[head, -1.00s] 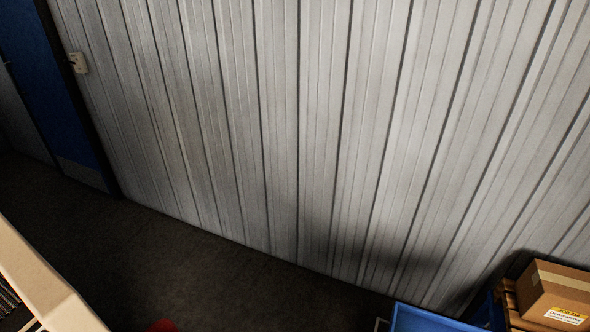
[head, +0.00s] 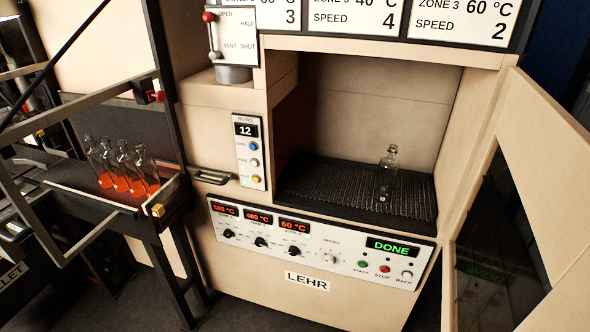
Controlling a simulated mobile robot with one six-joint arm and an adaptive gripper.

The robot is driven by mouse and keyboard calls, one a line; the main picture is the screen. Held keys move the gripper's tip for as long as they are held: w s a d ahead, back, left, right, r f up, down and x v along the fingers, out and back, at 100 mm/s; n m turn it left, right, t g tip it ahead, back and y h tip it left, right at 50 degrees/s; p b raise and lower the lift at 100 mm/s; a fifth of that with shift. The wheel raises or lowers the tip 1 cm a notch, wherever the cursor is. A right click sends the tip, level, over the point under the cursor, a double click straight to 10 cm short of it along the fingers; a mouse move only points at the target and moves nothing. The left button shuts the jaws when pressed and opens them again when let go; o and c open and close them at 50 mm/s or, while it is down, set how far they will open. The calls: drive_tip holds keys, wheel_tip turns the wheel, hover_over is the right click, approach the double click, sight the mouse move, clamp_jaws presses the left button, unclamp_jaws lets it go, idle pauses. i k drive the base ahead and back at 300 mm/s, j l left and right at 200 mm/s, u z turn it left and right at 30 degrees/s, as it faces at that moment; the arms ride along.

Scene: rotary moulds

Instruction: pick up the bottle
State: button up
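A clear glass bottle (head: 388,172) stands upright on the dark mesh belt (head: 330,190) inside the open chamber of the lehr (head: 300,250). It is toward the right side of the chamber. Several more clear bottles (head: 122,168) with orange-red lower parts stand in a row on a dark shelf at the left, behind a metal frame. My gripper is not in view.
The lehr's door (head: 545,190) stands open at the right. Its green display (head: 392,247) reads DONE above the buttons. A lever with a red knob (head: 208,17) is at the upper left. A drawer handle (head: 211,176) sticks out left of the chamber.

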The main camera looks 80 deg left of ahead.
sight(388, 167)
drive_tip(key=u, duration=2.2)
drive_tip(key=i+j, duration=0.2)
drive_tip(key=i, duration=0.3)
drive_tip(key=i+j+z, duration=0.1)
drive_tip(key=i, duration=0.45)
drive_tip(key=i+j, duration=0.75)
drive_tip(key=i, duration=0.2)
drive_tip(key=i+l, duration=0.15)
drive_tip(key=z, duration=0.05)
